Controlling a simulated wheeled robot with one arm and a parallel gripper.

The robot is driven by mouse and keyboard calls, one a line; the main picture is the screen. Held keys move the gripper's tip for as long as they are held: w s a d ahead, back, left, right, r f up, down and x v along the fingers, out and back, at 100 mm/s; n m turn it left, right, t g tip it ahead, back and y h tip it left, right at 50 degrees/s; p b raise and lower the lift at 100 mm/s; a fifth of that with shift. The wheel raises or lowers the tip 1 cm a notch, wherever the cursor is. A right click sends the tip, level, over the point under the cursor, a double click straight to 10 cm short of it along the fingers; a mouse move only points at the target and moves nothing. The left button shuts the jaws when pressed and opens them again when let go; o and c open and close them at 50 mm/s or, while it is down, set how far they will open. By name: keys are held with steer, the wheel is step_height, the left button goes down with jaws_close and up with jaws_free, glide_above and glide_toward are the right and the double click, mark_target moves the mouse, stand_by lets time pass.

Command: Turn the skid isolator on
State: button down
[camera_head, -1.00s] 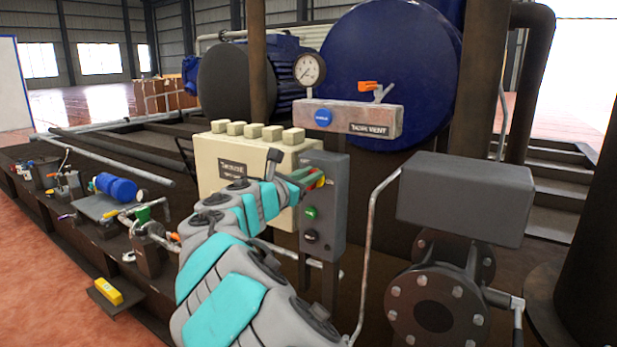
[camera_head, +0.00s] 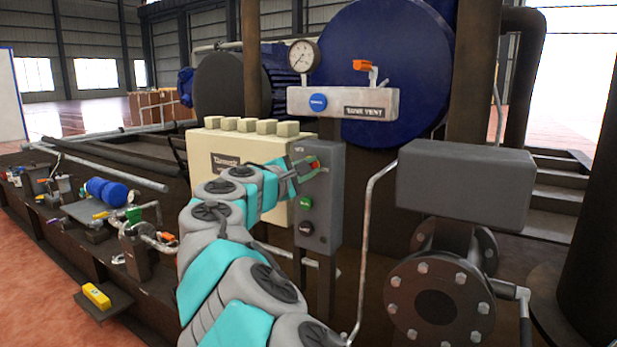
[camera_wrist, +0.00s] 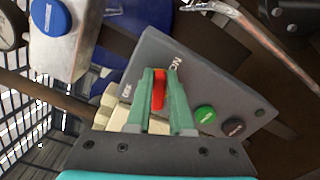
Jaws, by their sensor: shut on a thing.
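The skid isolator is a red rotary handle on the upper front of a grey control box (camera_head: 322,205). My gripper (camera_head: 307,170) is at this handle, with its green fingers against the box face and covering part of it. In the wrist view the red handle (camera_wrist: 159,90) stands between the two green fingers of my gripper (camera_wrist: 161,80), which are shut on it. An ON marking (camera_wrist: 175,63) shows just beyond the fingertips, and a second small marking, seemingly OFF, is to their left. The handle's exact angle is hard to tell.
Green (camera_head: 305,202) and black (camera_head: 306,228) push buttons sit below the handle. A cream box (camera_head: 215,148) with several blocks on top stands left. A vent panel (camera_head: 345,103) with an orange-handled valve and gauge is above. A pipe (camera_head: 367,230) rises close on the right.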

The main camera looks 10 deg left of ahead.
steer(key=shift+d+f+m+b, duration=0.1)
steer(key=shift+f+m+b, duration=0.15)
steer(key=shift+m+b, duration=0.8)
steer(key=shift+f+m+b, duration=0.25)
steer(key=shift+m+b, duration=0.5)
steer(key=shift+m, duration=0.5)
steer(key=c, duration=0.8)
jaws_free()
steer(key=shift+s+r, duration=0.1)
steer(key=v, duration=0.7)
steer(key=shift+s, duration=0.35)
